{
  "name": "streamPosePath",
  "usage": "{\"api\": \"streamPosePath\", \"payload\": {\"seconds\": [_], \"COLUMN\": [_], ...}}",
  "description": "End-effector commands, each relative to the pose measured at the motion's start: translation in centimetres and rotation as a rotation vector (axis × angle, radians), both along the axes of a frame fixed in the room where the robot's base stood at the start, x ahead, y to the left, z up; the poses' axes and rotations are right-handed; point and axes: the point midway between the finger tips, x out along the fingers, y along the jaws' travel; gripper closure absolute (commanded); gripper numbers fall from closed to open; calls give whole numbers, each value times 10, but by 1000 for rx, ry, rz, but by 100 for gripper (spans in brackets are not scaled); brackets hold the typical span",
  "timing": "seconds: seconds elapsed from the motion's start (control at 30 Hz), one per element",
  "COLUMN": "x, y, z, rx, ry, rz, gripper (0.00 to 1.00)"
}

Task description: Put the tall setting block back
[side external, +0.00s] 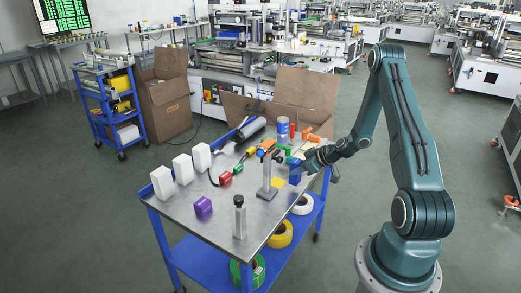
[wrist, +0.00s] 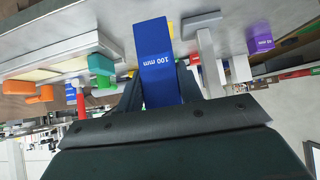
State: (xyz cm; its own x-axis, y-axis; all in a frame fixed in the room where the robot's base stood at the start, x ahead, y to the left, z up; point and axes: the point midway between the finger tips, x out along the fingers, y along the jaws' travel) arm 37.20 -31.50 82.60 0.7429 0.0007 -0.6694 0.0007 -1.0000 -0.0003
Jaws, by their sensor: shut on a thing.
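The tall setting block is blue and marked "100 mm" (wrist: 155,52). My gripper (wrist: 160,92) is shut on it, with one dark finger on each side, and the block sticks out beyond the fingers. In the side view the blue block (side external: 295,173) shows at my gripper (side external: 301,166), over the right part of the steel table (side external: 222,222). I cannot tell whether it touches the table. A shorter purple block (side external: 203,206) stands at the table's front left; it also shows in the wrist view (wrist: 260,36).
A grey post stand (side external: 267,180) is close left of the blue block, with a yellow patch (side external: 279,183) beside it. A grey post with a dark knob (side external: 239,217) stands nearer the front. White boxes (side external: 182,169) line the left edge. Tools and a blue can (side external: 283,127) crowd the back.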

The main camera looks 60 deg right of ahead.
Motion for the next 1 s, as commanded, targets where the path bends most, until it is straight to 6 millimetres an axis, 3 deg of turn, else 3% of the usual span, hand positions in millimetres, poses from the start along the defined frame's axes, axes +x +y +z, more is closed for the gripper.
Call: {"api": "streamPosePath", "payload": {"seconds": [0.5, 1.0], "x": [1, 1], "y": [-1, 0], "z": [22, 25], "rx": [-1, -1], "ry": [-3, -3], "rz": [0, 0], "gripper": [100, 100]}}
